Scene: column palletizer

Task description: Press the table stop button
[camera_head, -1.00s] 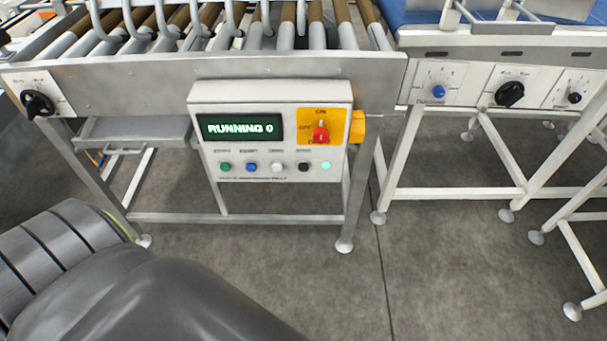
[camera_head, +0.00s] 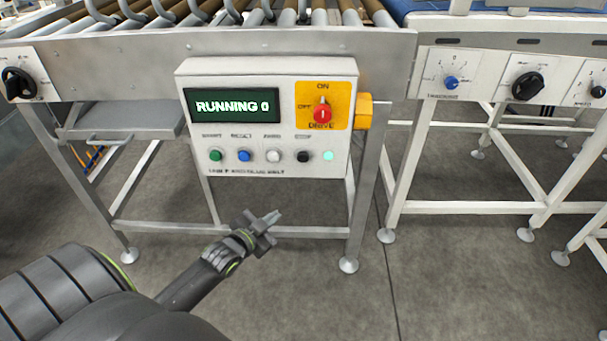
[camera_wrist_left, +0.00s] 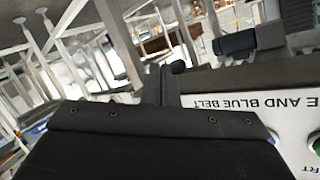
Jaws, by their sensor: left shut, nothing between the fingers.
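A white control box (camera_head: 268,88) hangs on the front of the roller table, its screen (camera_head: 232,106) reading "RUNNING 0". Its button row has green (camera_head: 216,155), blue (camera_head: 244,155) and white (camera_head: 273,156) buttons, then the black stop button (camera_head: 303,157), with a lit pale green lamp (camera_head: 328,156) at the right. My left gripper (camera_head: 272,217) is shut and empty, below the box and apart from the buttons. In the left wrist view the box's lower label (camera_wrist_left: 255,103) shows upside down, with the green button (camera_wrist_left: 316,146) at the edge; the stop button is out of that view.
A red drive switch (camera_head: 322,113) on a yellow plate sits above the stop button. A black knob (camera_head: 19,83) is at the left, and more knobs (camera_head: 528,87) are on the right-hand conveyor. Table legs (camera_head: 365,200) stand below; the floor in front is clear.

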